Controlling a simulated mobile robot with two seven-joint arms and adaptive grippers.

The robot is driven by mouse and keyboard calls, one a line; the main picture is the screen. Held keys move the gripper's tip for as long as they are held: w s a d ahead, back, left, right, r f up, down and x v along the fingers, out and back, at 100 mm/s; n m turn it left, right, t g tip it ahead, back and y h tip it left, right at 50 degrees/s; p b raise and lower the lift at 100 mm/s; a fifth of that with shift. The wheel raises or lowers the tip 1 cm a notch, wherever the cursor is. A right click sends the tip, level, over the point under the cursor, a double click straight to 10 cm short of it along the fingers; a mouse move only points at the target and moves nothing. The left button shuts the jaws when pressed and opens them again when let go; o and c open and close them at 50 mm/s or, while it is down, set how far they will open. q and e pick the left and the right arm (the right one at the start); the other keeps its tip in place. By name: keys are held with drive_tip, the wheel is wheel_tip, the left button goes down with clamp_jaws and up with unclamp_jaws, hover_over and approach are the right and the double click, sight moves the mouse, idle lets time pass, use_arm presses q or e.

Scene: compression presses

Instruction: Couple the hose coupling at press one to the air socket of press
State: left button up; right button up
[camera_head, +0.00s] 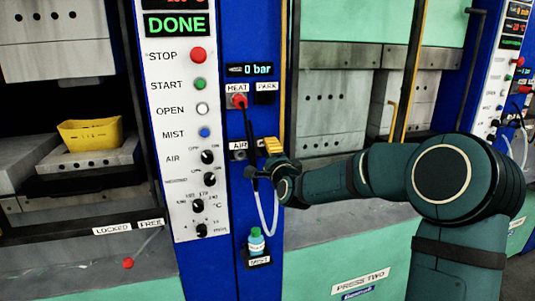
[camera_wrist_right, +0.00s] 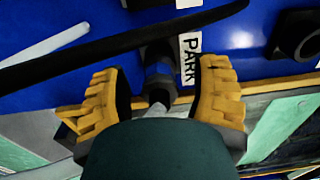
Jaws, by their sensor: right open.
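The hose coupling (camera_wrist_right: 158,72), dark with a blue band, sits at a holder under a PARK label (camera_wrist_right: 190,60) in the right wrist view. My right gripper (camera_wrist_right: 160,95) is open, with its yellow fingers on either side of the coupling; I cannot tell whether they touch it. In the head view the gripper (camera_head: 270,158) hides the coupling. The air socket (camera_head: 239,155) of press one is just left of the gripper, under the AIR label, and looks empty. A white hose (camera_head: 273,212) hangs below the gripper. My left gripper is not in view.
A black cable (camera_wrist_right: 100,45) from the red heat plug (camera_head: 238,100) crosses close beside the coupling. A small bottle (camera_head: 256,241) stands below on the MIST holder. A control panel (camera_head: 183,110) with buttons and knobs is to the left.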

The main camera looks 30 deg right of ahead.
clamp_jaws()
drive_tip(key=shift+b+v, duration=1.55)
drive_tip(key=shift+v, duration=0.2)
idle(0.3)
drive_tip(key=b+v, duration=0.2)
drive_tip(key=v, duration=0.2)
drive_tip(key=shift+r+b, duration=0.15)
drive_tip(key=shift+b, duration=0.25)
idle(0.3)
